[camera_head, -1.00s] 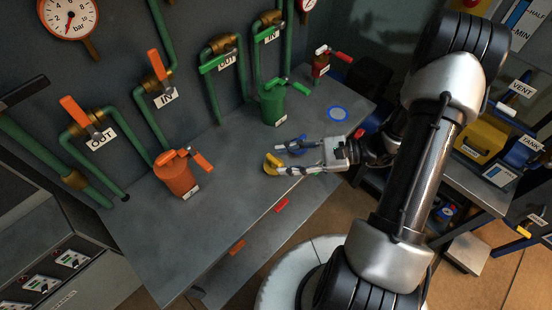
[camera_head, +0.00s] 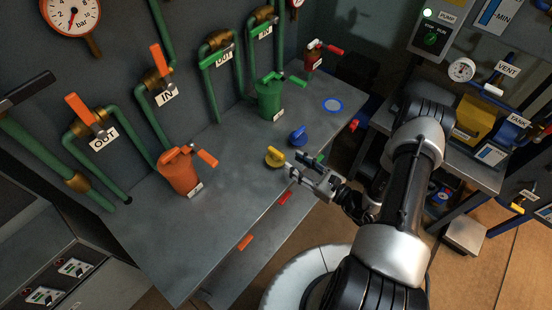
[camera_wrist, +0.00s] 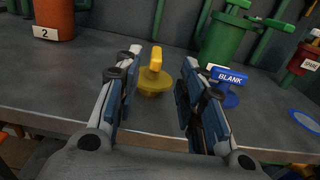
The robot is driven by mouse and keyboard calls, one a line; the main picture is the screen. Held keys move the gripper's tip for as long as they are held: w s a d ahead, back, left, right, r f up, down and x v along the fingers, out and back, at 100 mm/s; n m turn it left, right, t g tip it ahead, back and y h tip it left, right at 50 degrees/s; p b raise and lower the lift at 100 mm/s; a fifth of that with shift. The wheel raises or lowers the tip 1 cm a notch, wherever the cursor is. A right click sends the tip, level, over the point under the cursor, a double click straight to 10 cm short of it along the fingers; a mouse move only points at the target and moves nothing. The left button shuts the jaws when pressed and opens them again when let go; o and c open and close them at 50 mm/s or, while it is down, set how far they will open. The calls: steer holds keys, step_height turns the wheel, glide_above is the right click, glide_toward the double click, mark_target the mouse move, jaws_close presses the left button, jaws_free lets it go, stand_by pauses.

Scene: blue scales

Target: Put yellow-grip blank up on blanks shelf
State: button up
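The yellow-grip blank (camera_head: 274,156) stands on the grey bench near its front edge. In the wrist view the yellow-grip blank (camera_wrist: 154,77) shows upright, its grip raised above a round base, framed between my two fingers. My gripper (camera_head: 304,165) is open and empty, just to the right of the blank in the head view and apart from it. A blue-grip blank (camera_head: 298,137) stands behind my gripper; in the wrist view the blue blank (camera_wrist: 229,82), labelled BLANK, is right of my right finger. I cannot make out which surface is the blanks shelf.
An orange pot (camera_head: 179,174) and a green pot (camera_head: 270,98) stand on the bench (camera_head: 215,225), with a red one (camera_head: 314,59) farther back. A blue ring (camera_head: 333,105) lies at the right. Green pipes with valves line the wall. The bench's front left is clear.

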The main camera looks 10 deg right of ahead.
mark_target(276, 151)
steer(key=x, duration=0.4)
steer(key=b+x, duration=0.1)
steer(key=x, duration=0.3)
steer(key=shift+a+f+b, duration=0.2)
steer(key=shift+a+b, duration=0.1)
steer(key=shift+b, duration=0.05)
steer(key=shift+w+a+r, duration=0.1)
steer(key=shift+w+a, duration=0.05)
steer(key=shift+w, duration=0.05)
steer(key=shift+c, duration=0.2)
jaws_close()
